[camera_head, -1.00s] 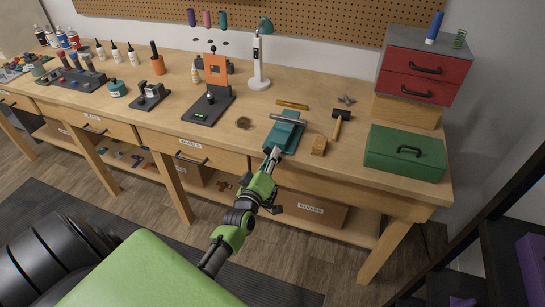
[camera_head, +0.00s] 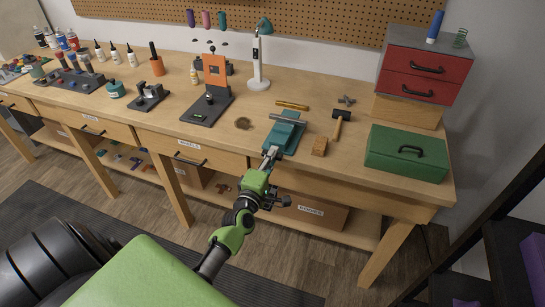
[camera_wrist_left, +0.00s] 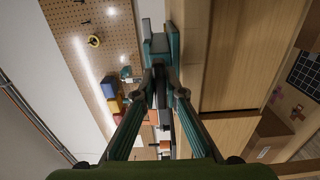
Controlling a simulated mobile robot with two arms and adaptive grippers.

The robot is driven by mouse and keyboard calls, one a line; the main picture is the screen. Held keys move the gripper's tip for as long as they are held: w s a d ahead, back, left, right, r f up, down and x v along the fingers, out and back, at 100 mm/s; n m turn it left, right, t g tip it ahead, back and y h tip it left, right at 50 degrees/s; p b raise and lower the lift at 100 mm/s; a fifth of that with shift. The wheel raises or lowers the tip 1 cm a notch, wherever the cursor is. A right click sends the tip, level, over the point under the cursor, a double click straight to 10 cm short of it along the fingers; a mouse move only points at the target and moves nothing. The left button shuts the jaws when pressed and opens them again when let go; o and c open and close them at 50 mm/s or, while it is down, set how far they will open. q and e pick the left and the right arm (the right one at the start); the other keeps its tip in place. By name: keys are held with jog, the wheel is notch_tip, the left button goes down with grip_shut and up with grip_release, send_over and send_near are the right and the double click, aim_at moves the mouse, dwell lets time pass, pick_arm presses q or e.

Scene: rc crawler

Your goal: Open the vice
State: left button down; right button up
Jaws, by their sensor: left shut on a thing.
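The teal vice (camera_head: 287,137) stands at the front edge of the workbench, right of the middle in the head view. A grey bar (camera_head: 288,119) lies across its far part. My left gripper (camera_head: 270,155) reaches the front end of the vice and is shut on the vice handle, which is mostly hidden by the fingers. In the left wrist view the fingertips (camera_wrist_left: 160,88) close around a dark part in front of the teal vice body (camera_wrist_left: 157,46). How far apart the vice jaws stand cannot be told. My right gripper is not in view.
A stand with an orange plate (camera_head: 214,69) is to the left. The workbench (camera_head: 255,98) has free room between them.

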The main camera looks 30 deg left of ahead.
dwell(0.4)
pick_arm(q)
jog(key=c, duration=2.4)
grip_release()
jog(key=shift+o, duration=0.2)
